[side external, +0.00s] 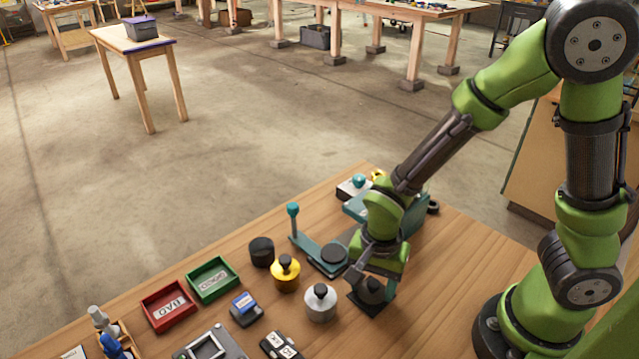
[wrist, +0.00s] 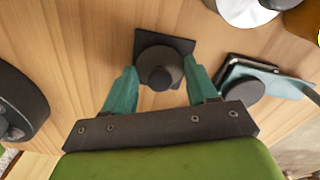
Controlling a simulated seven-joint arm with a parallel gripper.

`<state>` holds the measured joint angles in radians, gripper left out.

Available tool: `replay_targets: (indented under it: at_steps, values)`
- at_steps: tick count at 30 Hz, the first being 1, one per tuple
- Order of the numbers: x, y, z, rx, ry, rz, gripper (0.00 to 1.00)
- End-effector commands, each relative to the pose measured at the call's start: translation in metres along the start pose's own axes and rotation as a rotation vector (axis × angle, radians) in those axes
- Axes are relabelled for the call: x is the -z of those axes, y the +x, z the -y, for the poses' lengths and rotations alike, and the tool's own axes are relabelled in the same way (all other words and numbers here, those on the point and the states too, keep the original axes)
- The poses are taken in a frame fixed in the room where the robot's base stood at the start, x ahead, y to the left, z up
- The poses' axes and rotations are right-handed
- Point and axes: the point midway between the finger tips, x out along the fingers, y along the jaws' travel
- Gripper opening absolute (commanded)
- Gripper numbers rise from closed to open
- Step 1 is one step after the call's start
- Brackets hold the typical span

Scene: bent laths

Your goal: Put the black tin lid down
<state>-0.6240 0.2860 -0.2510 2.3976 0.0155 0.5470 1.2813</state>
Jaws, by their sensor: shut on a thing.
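The black tin lid (wrist: 160,70) is round with a knob on top. In the wrist view it sits between the two teal fingers of my gripper (wrist: 160,64), which is shut on it. A dark square pad (wrist: 181,44) shows beneath the lid. In the side view the lid (side external: 371,290) is under my gripper (side external: 372,284), low over the same pad (side external: 357,300) on the wooden table. I cannot tell whether the lid touches the pad. A black round tin (side external: 262,251) stands further left on the table.
A silver weight (side external: 321,303) stands just left of the pad, with a gold one (side external: 286,274) behind it. A teal lever device (side external: 318,255) is close behind my gripper. Red (side external: 168,306) and green (side external: 213,277) trays lie further left. The table right of the pad is clear.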

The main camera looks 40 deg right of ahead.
Motion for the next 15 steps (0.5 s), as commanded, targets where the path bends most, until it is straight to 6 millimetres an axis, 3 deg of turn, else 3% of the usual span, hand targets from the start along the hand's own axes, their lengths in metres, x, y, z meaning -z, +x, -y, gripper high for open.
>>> replay_targets:
  at_steps: [2, 3, 8, 15]
  values:
    - [0.0001, 0.0022, -0.0001, -0.001, 0.000, 0.000, 0.29]
    - [0.0001, 0.0028, 0.0001, 0.000, -0.001, 0.000, 0.59]
    - [0.0000, 0.0023, 0.0002, 0.000, 0.000, 0.000, 0.83]
    - [-0.0001, 0.0022, 0.0002, 0.000, 0.000, 0.000, 0.83]
